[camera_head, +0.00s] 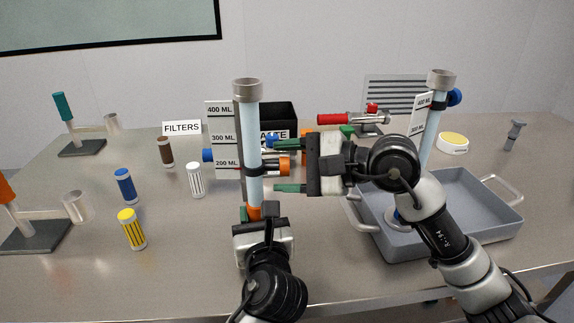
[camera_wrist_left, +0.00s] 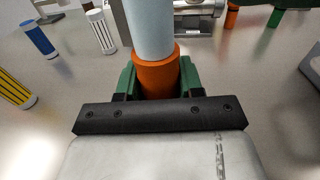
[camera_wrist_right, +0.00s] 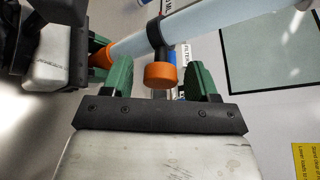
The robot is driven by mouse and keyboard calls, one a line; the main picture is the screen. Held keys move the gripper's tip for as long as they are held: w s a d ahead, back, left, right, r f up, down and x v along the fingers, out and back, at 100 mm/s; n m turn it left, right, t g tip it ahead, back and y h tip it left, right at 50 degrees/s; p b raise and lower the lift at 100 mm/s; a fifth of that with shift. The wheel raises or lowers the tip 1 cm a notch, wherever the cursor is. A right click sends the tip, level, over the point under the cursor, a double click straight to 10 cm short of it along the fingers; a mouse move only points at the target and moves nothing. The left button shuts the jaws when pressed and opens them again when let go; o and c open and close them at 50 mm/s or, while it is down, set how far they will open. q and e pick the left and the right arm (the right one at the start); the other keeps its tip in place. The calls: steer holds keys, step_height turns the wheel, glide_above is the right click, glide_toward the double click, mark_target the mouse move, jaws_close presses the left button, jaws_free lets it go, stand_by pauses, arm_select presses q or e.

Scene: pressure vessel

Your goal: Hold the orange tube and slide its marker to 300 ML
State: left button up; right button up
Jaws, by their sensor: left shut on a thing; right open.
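The orange tube, light blue with an orange base collar, stands upright in the head view (camera_head: 250,135). My left gripper (camera_head: 257,212) is shut on its orange collar; the left wrist view shows the collar (camera_wrist_left: 157,75) between green fingers. The marker is a black ring (camera_head: 254,170) around the tube with an orange knob (camera_wrist_right: 160,76). Its ring sits about level with the 200 ML label on the scale board (camera_head: 222,137), below the 300 ML label. My right gripper (camera_head: 284,166) is open, its fingers above and below the knob in the head view, with visible gaps in the right wrist view.
A grey tray (camera_head: 480,210) at right holds a second tube (camera_head: 430,135) with a blue-knobbed marker and its own scale board. Several filter cylinders, such as a yellow one (camera_head: 132,229), stand at left. A black bin (camera_head: 278,116) and red-handled metal fitting (camera_head: 350,120) are behind.

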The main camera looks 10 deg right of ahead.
mark_target(287, 158)
jaws_close()
steer(key=shift+r, duration=2.35)
jaws_free()
steer(key=v, duration=1.2)
steer(key=shift+f, duration=0.15)
arm_select(q)
steer(key=o, duration=1.1)
